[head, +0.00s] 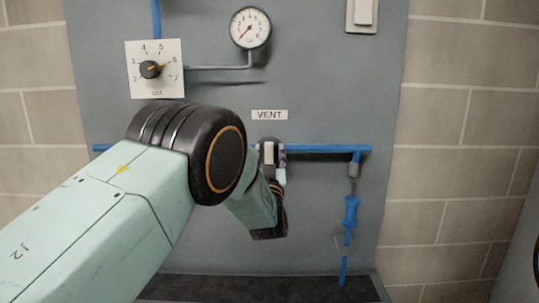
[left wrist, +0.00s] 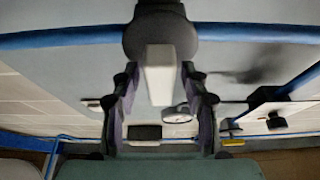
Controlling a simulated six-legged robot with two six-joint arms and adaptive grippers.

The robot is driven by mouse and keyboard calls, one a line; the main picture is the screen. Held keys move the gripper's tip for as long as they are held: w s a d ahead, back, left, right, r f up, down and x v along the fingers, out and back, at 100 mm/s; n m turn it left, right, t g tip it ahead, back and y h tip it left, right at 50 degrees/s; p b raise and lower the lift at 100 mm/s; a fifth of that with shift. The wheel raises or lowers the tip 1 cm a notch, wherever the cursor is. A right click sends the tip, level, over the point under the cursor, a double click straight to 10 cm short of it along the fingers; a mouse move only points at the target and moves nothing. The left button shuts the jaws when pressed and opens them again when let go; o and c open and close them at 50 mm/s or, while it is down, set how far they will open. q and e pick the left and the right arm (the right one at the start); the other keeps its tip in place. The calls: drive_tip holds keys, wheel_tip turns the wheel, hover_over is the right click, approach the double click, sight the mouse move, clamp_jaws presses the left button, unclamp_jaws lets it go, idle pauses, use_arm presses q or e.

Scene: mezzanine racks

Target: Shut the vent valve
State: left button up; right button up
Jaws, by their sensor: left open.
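The vent valve sits on a blue horizontal pipe (head: 325,148) below the VENT label (head: 269,115) on a grey panel. In the head view its pale handle (head: 268,153) shows in front of a dark hub, partly hidden by my arm. In the left wrist view the dark hub (left wrist: 160,35) is at the top, and the pale handle (left wrist: 160,75) points down the picture, away from the pipe. My left gripper (head: 274,174) is just below the valve. Its open fingers (left wrist: 160,82) stand on both sides of the handle, with gaps showing. My right gripper is not in view.
A numbered selector dial (head: 150,69) and a pressure gauge (head: 250,28) are above on the panel. A white switch (head: 362,14) is at upper right. A blue fitting (head: 350,215) hangs from the pipe's right end. The panel between them is bare.

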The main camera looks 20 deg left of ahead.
use_arm(q)
drive_tip(key=shift+s+a, duration=0.1)
drive_tip(key=c, duration=0.4)
clamp_jaws()
drive_tip(key=shift+m, duration=0.4)
drive_tip(key=m+h+p, duration=0.1)
drive_tip(key=m+h, duration=0.2)
drive_tip(key=m, duration=0.2)
drive_tip(key=shift+m, duration=0.3)
drive_tip(key=m+h, duration=0.1)
drive_tip(key=m, duration=0.1)
drive_tip(key=m+h+p, duration=0.1)
drive_tip(key=m, duration=0.1)
drive_tip(key=m+h+p, duration=0.1)
drive_tip(key=m, duration=0.1)
drive_tip(key=shift+d, duration=0.3)
drive_tip(key=m+g+h+p, duration=0.1)
drive_tip(key=m, duration=0.2)
drive_tip(key=m+g+p, duration=0.1)
drive_tip(key=m+p, duration=0.1)
drive_tip(key=m, duration=0.1)
drive_tip(key=shift+d+f+h, duration=0.1)
drive_tip(key=shift+f+h, duration=0.05)
drive_tip(key=shift+h, duration=0.25)
drive_tip(key=shift+f+m+g+p, duration=0.15)
drive_tip(key=shift+m+g+p, duration=0.25)
drive_tip(key=shift+m, duration=0.6)
drive_tip(key=shift+f+m+g+p, duration=0.1)
drive_tip(key=shift+m+g+p, duration=0.3)
drive_tip(key=shift+m, duration=0.6)
